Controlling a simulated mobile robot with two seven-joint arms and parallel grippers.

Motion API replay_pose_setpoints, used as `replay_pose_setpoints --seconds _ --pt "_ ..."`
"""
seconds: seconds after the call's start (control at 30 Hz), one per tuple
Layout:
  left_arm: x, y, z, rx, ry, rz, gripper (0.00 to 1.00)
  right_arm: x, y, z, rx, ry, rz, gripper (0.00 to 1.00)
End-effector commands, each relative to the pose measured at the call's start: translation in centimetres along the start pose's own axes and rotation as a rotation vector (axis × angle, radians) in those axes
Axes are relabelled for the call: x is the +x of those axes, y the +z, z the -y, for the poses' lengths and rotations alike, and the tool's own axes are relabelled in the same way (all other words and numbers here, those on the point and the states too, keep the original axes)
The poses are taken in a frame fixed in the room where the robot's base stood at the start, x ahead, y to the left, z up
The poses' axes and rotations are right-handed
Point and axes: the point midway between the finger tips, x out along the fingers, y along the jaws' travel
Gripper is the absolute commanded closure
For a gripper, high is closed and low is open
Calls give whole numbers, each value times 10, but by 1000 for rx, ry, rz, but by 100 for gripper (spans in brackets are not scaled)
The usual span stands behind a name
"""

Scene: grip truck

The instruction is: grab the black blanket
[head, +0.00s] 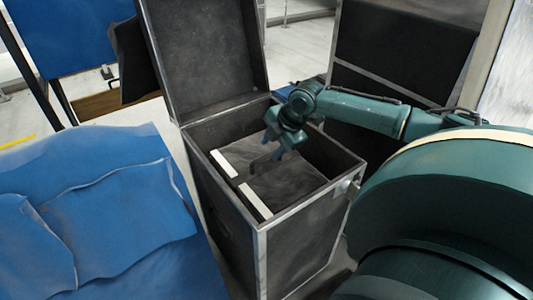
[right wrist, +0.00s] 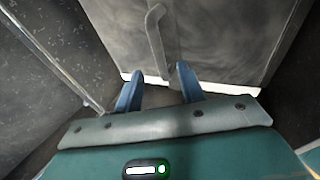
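An open black case (head: 262,222) with metal edges holds two folded black blankets side by side. One is the rear black blanket (head: 245,150) and the other is the front black blanket (head: 290,183); each has a white strip along its left end. My right gripper (head: 268,160) reaches down into the case over the blankets. In the right wrist view, its two blue fingers (right wrist: 158,88) are apart with nothing clearly held between them. Dark blanket surface (right wrist: 222,40) and a grey strap-like piece (right wrist: 155,35) lie beyond the fingertips. Whether the fingers touch the blanket is unclear. My left gripper is out of view.
The case lid (head: 205,60) stands open at the back. Case walls surround my right gripper closely. Blue cloth (head: 105,215) covers a surface at the left. Another dark case (head: 400,60) stands behind my right arm.

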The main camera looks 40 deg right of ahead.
Motion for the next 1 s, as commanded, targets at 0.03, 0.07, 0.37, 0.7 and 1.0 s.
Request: replay_pose_setpoints --seconds 0.03,0.07,0.37,0.7,1.0 --pt "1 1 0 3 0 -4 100 5 0 0 1 1 -1 61" --pt "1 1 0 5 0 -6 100 7 0 0 1 1 0 61" --pt "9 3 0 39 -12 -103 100 44 6 2 2 0 -2 61" --pt "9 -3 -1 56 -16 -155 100 60 6 1 -1 0 2 61" --pt "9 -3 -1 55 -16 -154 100 60 6 1 -1 1 1 78"
